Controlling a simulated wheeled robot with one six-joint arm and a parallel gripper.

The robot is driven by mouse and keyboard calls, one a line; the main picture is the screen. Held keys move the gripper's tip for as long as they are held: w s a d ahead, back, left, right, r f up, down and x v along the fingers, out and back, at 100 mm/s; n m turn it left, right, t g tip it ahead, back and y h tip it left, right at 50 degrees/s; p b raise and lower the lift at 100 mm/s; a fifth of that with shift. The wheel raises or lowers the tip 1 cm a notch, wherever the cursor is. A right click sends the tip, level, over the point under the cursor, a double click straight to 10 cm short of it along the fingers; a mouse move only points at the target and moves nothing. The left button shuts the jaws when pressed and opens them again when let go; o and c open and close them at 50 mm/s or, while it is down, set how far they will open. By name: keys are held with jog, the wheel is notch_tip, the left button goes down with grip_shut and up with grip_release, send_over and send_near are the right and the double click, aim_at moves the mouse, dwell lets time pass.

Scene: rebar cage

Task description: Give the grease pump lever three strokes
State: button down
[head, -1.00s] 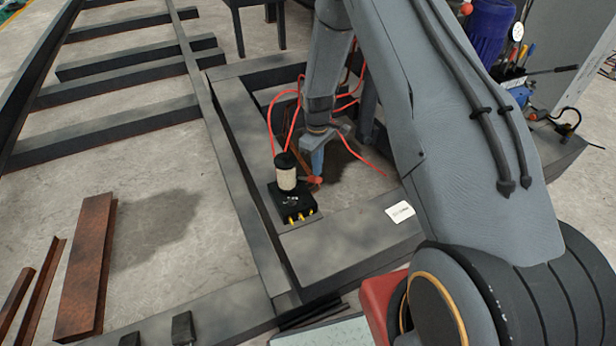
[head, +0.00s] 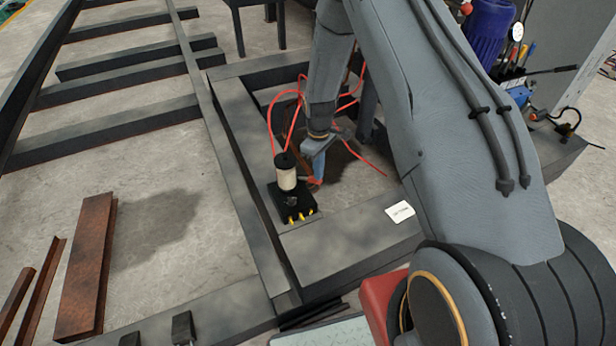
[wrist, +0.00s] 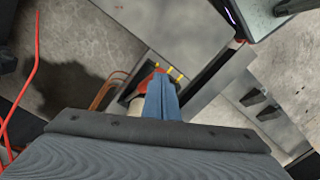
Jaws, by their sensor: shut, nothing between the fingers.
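The grease pump (head: 299,203) is a black block with yellow fittings on its front edge and a cream, black-capped cylinder (head: 286,178) on top. It sits on the dark steel frame. Its red-orange lever (head: 309,186) shows just right of the cylinder, partly hidden by my gripper. My gripper (head: 318,176) has blue fingers, shut and empty, pointing down at the lever's end. In the wrist view the shut fingers (wrist: 161,92) overlap a red part of the lever (wrist: 144,82). I cannot tell whether they touch it. The pump's yellow fittings (wrist: 169,72) show just beyond them.
Red hoses (head: 272,125) loop behind the pump. The dark frame (head: 325,250) surrounds the pump area, with a white label (head: 400,212) on its right beam. Rusty steel pieces (head: 86,265) lie on the floor at left. A blue tool (head: 519,92) stands on the right.

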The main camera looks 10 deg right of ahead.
jog(key=shift+s+d+f, duration=0.1)
jog(key=shift+s+f, duration=0.3)
jog(key=shift+f, duration=0.1)
jog(key=shift+s+f, duration=0.1)
jog(key=shift+s+d+f, duration=0.1)
jog(key=shift+s+f, duration=0.25)
jog(key=shift+f, duration=0.1)
jog(key=shift+s+f, duration=0.4)
jog(key=shift+f, duration=0.15)
dwell(0.3)
jog(key=shift+s+d+f, duration=0.15)
jog(key=shift+s+f, duration=0.2)
jog(key=shift+f, duration=0.25)
